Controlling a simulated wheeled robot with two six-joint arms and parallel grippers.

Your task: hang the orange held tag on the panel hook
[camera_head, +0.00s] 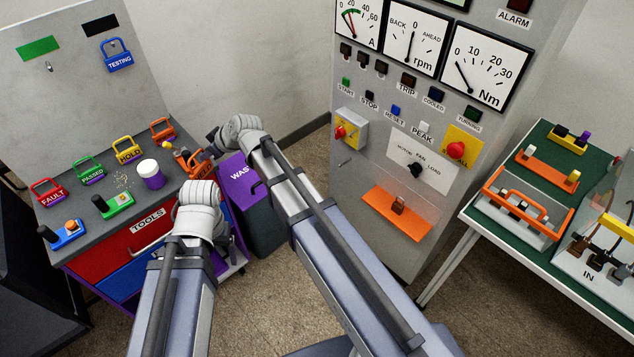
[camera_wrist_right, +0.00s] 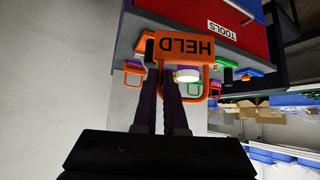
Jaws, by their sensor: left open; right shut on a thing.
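My right gripper (camera_wrist_right: 165,85) is shut on the orange tag lettered HELD (camera_wrist_right: 186,46), whose face and loop show in the right wrist view. In the head view the tag (camera_head: 201,167) is near the right edge of the tool cart, below the right gripper (camera_head: 212,141). A small hook (camera_head: 346,162) sticks out of the grey control panel, left of the white motor plate; it is empty. Another small hook (camera_head: 49,67) is on the grey board at the left. My left gripper (camera_head: 199,192) is open and low beside the cart; its fingers are mostly hidden by its wrist.
Several coloured tags, a white-lidded purple jar (camera_head: 151,174) and small blocks stand on the tool cart (camera_head: 145,214). A purple waste bin (camera_head: 240,185) is between cart and panel. A green-topped table (camera_head: 489,206) with parts is at the right.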

